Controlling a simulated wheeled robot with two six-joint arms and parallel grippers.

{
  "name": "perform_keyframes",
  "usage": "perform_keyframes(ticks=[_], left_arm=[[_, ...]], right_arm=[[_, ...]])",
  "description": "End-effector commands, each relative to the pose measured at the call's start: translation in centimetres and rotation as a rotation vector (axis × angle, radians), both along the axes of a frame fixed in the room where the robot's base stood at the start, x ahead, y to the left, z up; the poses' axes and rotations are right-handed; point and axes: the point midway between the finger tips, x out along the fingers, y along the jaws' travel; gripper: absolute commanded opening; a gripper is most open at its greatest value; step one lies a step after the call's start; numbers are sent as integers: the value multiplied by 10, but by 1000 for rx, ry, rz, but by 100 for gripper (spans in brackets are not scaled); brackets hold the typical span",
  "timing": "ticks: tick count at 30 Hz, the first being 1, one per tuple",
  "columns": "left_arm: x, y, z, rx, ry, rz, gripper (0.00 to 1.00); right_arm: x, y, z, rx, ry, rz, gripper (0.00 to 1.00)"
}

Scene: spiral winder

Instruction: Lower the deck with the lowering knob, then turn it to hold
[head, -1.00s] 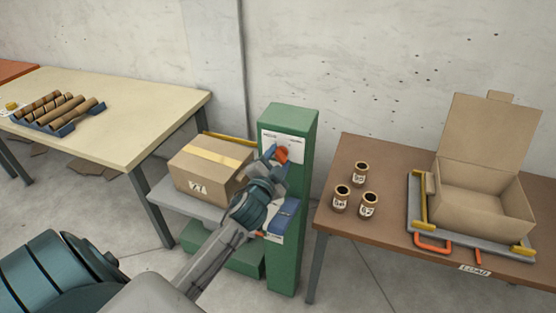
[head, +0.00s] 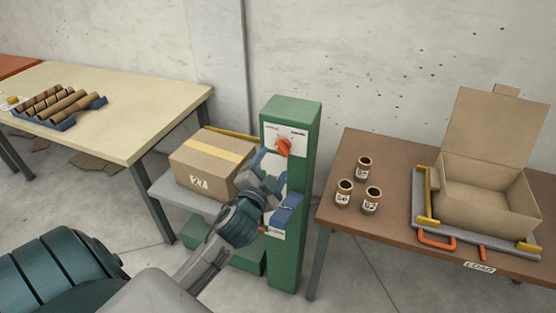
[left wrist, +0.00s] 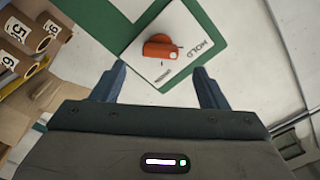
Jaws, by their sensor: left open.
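The orange lowering knob (head: 283,146) sits on a white plate near the top of the green post. It also shows in the left wrist view (left wrist: 160,47), beside the printed word HOLD. My left gripper (head: 270,171) is open and empty, below and in front of the knob. In the left wrist view its fingers (left wrist: 160,72) are spread wide, with the knob beyond their tips, apart from both. The grey deck (head: 178,202) carries a closed, taped carton (head: 212,162) left of the post. My forearm and gripper hide part of the deck's right side. My right gripper is not in view.
A brown table (head: 375,224) at right holds several labelled tubes and an open box (head: 488,195). A cream table (head: 130,110) at left bears a blue rack of tubes.

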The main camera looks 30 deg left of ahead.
Motion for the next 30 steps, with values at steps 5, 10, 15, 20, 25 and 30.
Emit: perform_keyframes(ticks=[5, 10, 15, 20, 25, 30], left_arm=[[-30, -7, -3, 1, 2, 0, 67], [-43, -10, -1, 0, 1, -1, 67], [-45, -11, 0, 0, 1, 1, 67], [-44, -11, 0, 0, 1, 1, 67], [-44, -11, 0, 0, 1, 1, 67], [-44, -11, 0, 0, 1, 1, 67]], right_arm=[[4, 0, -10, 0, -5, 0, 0], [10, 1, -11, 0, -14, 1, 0], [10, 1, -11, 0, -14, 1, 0], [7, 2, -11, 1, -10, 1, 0], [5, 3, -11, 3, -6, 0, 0], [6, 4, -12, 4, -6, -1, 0]])
